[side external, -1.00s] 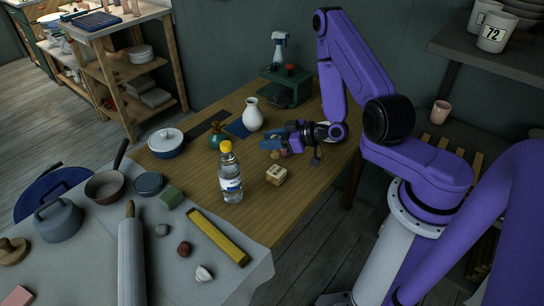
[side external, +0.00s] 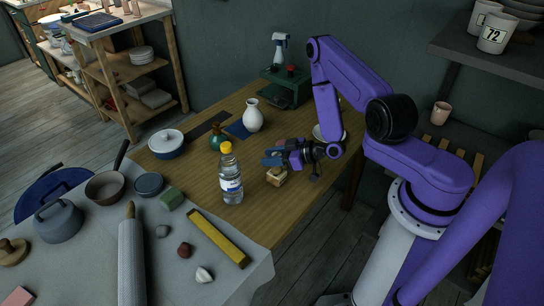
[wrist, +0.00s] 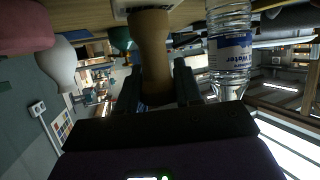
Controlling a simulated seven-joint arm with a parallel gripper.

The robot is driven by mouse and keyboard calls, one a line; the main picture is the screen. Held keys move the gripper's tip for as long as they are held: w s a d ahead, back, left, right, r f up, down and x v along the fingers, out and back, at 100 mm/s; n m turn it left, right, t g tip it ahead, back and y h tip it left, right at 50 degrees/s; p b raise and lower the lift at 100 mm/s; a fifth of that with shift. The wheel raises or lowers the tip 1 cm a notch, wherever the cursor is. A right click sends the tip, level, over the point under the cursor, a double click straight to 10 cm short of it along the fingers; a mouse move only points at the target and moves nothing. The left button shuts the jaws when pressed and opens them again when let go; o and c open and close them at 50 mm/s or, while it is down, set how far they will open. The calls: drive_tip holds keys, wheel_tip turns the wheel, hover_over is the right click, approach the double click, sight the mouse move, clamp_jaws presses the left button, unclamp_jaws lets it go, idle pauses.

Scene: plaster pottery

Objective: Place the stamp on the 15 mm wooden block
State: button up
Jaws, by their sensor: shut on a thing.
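In the wrist view, which is upside down, my gripper (wrist: 157,88) is shut on the stamp (wrist: 152,50), a brown turned wooden handle flaring toward the table. A pale edge, probably the block (wrist: 140,8), shows at the stamp's wide end. In the side view the stamp is mostly hidden, and I cannot tell whether it touches the block.
A water bottle (side external: 231,178) with a yellow cap stands close left of the block. A yellow bar (side external: 217,238) lies on the grey cloth.

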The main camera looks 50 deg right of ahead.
drive_tip(key=shift+f, duration=0.1)
drive_tip(key=o, duration=1.1)
drive_tip(key=v, duration=0.7)
drive_tip(key=shift+s+r, duration=0.2)
drive_tip(key=shift+r, duration=0.05)
drive_tip(key=shift+d, duration=0.1)
